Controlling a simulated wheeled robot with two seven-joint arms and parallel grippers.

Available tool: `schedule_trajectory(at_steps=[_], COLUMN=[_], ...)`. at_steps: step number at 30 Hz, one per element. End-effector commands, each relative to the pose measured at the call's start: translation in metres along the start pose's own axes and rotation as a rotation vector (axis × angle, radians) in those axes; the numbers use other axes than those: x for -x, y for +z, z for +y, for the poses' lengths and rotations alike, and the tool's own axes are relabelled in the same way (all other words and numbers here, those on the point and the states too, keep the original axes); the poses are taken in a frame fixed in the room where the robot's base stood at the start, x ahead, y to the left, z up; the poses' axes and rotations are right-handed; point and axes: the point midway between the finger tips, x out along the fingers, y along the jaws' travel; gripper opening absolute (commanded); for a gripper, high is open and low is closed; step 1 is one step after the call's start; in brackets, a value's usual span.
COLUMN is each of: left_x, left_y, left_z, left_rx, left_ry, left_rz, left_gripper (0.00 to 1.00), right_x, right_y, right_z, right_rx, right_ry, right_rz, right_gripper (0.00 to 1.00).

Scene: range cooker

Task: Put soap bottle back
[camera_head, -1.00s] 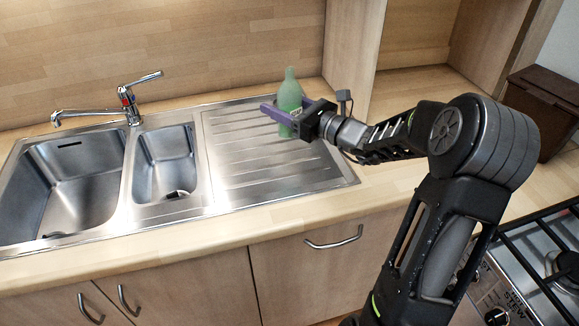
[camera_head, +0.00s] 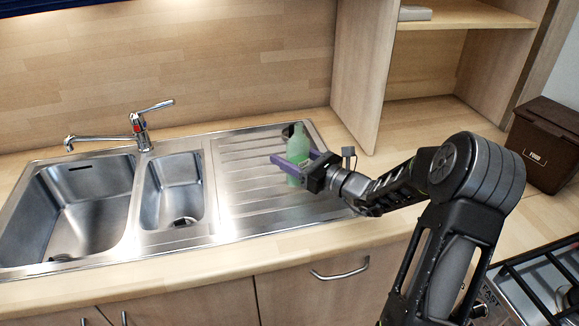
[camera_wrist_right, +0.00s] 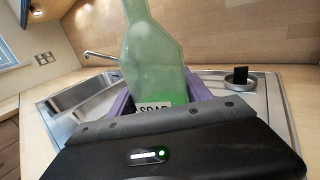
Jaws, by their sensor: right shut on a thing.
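The green soap bottle (camera_head: 297,148) is upright over the ribbed drainboard of the steel sink (camera_head: 240,165). My right gripper (camera_head: 291,164) is shut on it, with its purple fingers on both sides of the bottle. The bottle (camera_wrist_right: 153,60) also shows in the right wrist view, with part of a "SOAP" label above the gripper's edge. I cannot tell whether the bottle's base touches the drainboard. A small dark round holder (camera_wrist_right: 240,80) with a black item in it stands at the drainboard's back corner. My left gripper is not in view.
Two sink basins (camera_head: 85,205) and a chrome faucet (camera_head: 135,125) are to the left. A wooden side panel (camera_head: 358,80) rises behind right of the drainboard. A brown bin (camera_head: 545,140) and a stove (camera_head: 545,285) are at the right. The drainboard around the bottle is mostly clear.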

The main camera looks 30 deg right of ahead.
Motion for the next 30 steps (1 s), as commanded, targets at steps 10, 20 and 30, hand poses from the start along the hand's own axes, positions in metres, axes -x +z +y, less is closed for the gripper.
schedule_trajectory(at_steps=[10,20,30], left_x=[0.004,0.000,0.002], left_y=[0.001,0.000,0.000], left_z=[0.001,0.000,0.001], left_rx=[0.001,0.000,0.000], left_ry=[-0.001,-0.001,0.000], left_rz=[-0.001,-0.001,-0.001], left_gripper=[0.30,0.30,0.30], right_x=[0.001,0.001,0.001], right_y=[-0.039,-0.042,-0.042], right_z=[0.000,0.000,0.000], right_rx=[-0.002,-0.001,-0.001], right_ry=[0.000,0.000,0.000], right_rz=[0.000,0.000,0.001], right_gripper=[0.07,0.07,0.79])
